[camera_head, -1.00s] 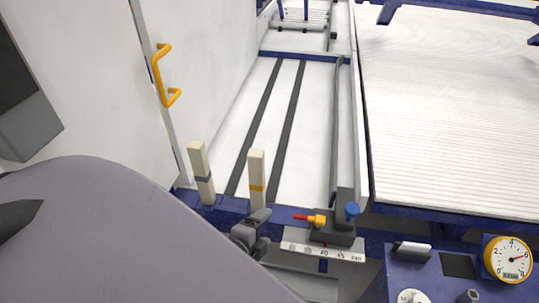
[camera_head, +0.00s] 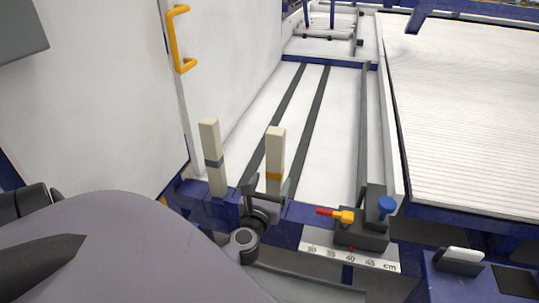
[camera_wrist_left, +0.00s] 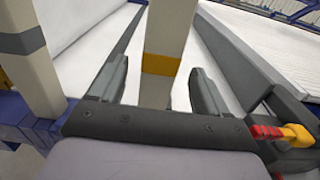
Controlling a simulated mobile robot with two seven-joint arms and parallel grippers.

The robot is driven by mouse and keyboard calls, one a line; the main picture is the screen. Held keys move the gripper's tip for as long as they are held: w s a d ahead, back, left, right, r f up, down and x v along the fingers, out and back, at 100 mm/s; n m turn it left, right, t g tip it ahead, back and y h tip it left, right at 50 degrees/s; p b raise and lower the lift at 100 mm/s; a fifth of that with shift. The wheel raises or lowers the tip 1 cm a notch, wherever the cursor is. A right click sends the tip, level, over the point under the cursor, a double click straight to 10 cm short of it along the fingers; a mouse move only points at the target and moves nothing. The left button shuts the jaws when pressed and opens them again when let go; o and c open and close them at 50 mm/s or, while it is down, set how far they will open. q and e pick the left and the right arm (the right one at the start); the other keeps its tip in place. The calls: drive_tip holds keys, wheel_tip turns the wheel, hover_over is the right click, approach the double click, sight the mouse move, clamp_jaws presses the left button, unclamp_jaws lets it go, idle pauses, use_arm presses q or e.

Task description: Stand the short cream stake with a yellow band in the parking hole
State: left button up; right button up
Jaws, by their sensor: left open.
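The cream stake with a yellow band (camera_head: 276,150) stands upright at the blue rail in the head view. It also shows in the left wrist view (camera_wrist_left: 169,35), rising between the fingers. My left gripper (camera_head: 268,192) is open at the lower part of this stake, below or near the band. In the wrist view the fingers of my left gripper (camera_wrist_left: 157,88) lie on either side of the stake with gaps on both sides. I cannot make out the parking hole. My right gripper is not in view.
A cream stake with a grey band (camera_head: 211,150) stands close on the left. A grey block with a blue knob (camera_head: 386,207) and a red-and-yellow pin (camera_head: 338,214) sits on the right, by a cm scale (camera_head: 350,258). A white panel with a yellow handle (camera_head: 174,40) is at left.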

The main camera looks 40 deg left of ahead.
use_arm(q)
drive_tip(key=shift+b+x, duration=0.35)
drive_tip(key=shift+x, duration=2.95)
